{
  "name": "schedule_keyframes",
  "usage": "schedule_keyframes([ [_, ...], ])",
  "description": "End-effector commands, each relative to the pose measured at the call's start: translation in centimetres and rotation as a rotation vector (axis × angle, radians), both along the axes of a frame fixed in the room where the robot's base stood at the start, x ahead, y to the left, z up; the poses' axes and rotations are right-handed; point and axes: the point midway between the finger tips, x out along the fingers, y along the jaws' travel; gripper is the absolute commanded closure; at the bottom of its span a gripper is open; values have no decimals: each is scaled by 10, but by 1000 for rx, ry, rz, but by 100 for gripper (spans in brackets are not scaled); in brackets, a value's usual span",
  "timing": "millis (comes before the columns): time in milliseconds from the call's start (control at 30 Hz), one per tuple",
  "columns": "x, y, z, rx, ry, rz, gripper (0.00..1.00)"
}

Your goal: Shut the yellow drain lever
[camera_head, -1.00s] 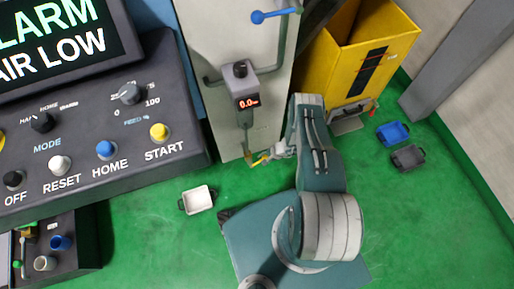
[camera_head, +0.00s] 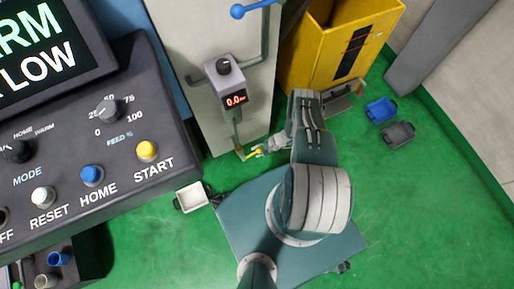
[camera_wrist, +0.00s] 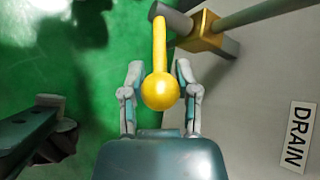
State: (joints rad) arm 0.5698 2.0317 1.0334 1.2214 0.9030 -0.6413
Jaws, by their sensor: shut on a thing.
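The yellow drain lever (camera_wrist: 160,45) has a round knob (camera_wrist: 160,91) at its near end, and its rod runs up to a pivot beside a brass valve body (camera_wrist: 202,31) in the wrist view. My gripper (camera_wrist: 160,85) has one finger on each side of the knob and is shut on it. A plate marked DRAIN (camera_wrist: 297,137) is on the pale wall at the right. In the head view the lever (camera_head: 254,152) shows small below the pipe, with my gripper (camera_head: 260,149) at its right end.
A grey unit with a red 0.0 display (camera_head: 235,99) sits above the valve. A blue-handled lever (camera_head: 238,11) is higher up. A yellow bin (camera_head: 311,62) stands behind my arm.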

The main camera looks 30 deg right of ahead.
Motion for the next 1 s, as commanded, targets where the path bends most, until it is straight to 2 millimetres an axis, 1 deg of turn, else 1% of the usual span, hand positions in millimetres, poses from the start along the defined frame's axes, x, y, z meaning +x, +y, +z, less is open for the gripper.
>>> schedule_keyframes([
  [33, 4, -4, 1, -7, -7, -4, 100],
  [67, 4, -4, 1, -7, -7, -4, 49],
  [367, 2, -2, 1, -4, -2, -3, 49],
  [467, 1, -6, 4, -3, -3, -3, 49],
  [567, -1, -16, 12, -3, -2, -5, 49],
  [800, -11, -54, 43, -4, -3, -7, 49],
  [1000, -19, -81, 66, -5, -3, -6, 49],
])
